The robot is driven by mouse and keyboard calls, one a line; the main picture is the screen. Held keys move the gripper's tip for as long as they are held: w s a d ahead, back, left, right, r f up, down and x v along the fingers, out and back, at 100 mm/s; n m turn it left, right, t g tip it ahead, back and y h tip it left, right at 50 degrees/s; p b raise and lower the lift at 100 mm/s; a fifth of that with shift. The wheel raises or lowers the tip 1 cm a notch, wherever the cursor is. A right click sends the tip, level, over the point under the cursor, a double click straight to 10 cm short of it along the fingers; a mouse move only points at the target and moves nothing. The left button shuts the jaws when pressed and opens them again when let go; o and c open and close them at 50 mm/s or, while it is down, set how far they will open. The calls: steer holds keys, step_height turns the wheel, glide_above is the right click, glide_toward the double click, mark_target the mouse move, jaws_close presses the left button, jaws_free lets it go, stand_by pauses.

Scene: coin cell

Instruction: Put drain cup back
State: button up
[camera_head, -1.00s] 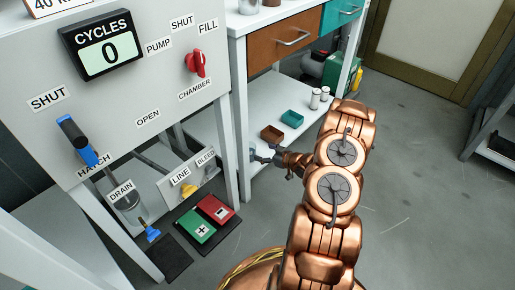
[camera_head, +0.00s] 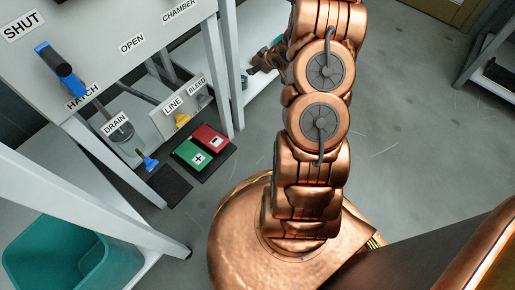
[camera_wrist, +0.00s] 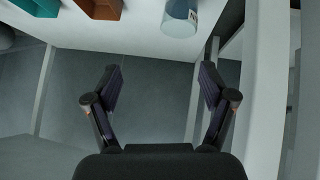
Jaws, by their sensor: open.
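In the head view my gripper (camera_head: 257,62) is small and dark beside the lower shelf.
A teal bin (camera_wrist: 38,6) and a brown bin (camera_wrist: 101,8) sit on the white surface. White legs flank the gripper in the wrist view. A red pad (camera_head: 208,138) and green pad (camera_head: 192,156) lie near the cabinet. A teal tub (camera_head: 75,255) is at lower left.

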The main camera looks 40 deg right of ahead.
steer(key=s+a+r+m+g+h, duration=0.2)
steer(key=s+a+r+g, duration=0.4)
steer(key=s+a+r, duration=0.8)
steer(key=s+a+r+g+y, duration=0.1)
steer(key=s+a+r+g, duration=0.1)
steer(key=s+a, duration=0.3)
steer(key=s+a+r+g, duration=0.2)
steer(key=s+a+r, duration=0.2)
steer(key=s, duration=0.8)
steer(key=s+a+r+g+y, duration=0.1)
steer(key=s+a+r, duration=0.3)
steer(key=s+a, duration=0.4)
steer(key=shift+s+g+y, duration=0.3)
steer(key=shift+s+g, duration=0.25)
steer(key=shift+g, duration=0.05)
